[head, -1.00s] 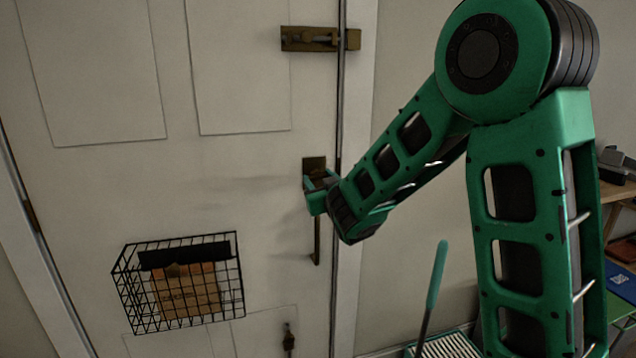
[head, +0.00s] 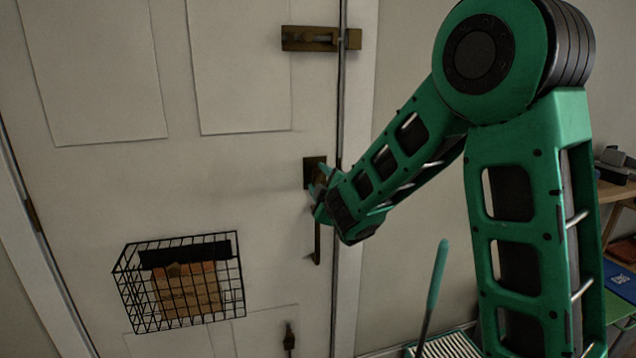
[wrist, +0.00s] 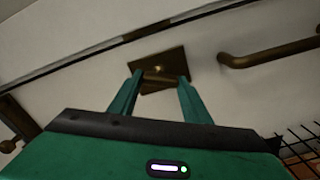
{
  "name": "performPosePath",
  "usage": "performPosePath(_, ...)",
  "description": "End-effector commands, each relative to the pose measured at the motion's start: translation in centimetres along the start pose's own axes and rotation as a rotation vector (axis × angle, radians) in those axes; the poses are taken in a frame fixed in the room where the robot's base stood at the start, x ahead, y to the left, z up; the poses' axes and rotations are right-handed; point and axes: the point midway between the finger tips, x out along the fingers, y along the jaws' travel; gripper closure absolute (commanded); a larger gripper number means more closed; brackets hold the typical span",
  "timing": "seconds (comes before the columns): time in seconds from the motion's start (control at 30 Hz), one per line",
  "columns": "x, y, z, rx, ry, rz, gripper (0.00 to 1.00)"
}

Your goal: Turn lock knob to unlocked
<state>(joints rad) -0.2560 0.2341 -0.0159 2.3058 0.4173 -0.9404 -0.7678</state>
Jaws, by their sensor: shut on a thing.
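The lock knob (wrist: 158,86) is a small brown turn piece on a square brass plate (wrist: 172,59) on the white door. In the wrist view it sits between the two green fingers of my gripper (wrist: 158,94), which is shut on it. The plate looks tilted in that view because my gripper is rolled. In the head view the dark plate (head: 311,163) shows near the door's right edge, and my gripper (head: 319,184) hides most of the knob. I cannot read the knob's exact angle.
A brass pull handle (head: 317,243) hangs just below the lock; it also shows in the wrist view (wrist: 270,56). A slide bolt (head: 312,38) is above. A wire basket (head: 128,282) holding a parcel hangs lower left. A table (head: 612,190) stands at right.

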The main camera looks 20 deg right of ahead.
Motion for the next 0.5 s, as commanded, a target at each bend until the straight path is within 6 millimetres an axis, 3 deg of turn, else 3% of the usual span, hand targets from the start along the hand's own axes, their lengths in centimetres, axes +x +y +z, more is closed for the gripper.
performPosePath(0.5, -0.03, -0.3, 0.13, -0.379, -0.001, -0.003, 0.79)
